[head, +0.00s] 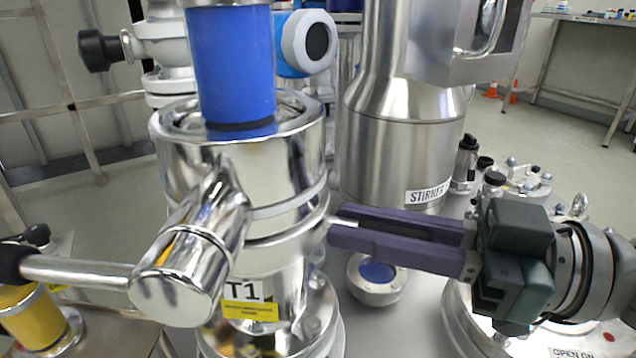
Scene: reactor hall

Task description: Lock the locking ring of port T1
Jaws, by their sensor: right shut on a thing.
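Port T1 is the large chrome fitting in the middle left, with a blue cylinder (232,65) standing upright in its top. Its locking ring (285,222) is the shiny band around the body, above the T1 label (250,298). My right gripper (337,225) comes in from the right with long purple fingers. It is shut on a small bright lug at the ring's right side. The fingertips hide most of that lug. My left gripper is not in view.
A chrome side branch with a bar handle (75,270) sticks out at the front left. A steel vessel labelled STIRRER (405,150) stands behind my gripper. A round fitting with a blue centre (377,278) sits below the fingers. A flanged lid with bolts (515,180) is at the right.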

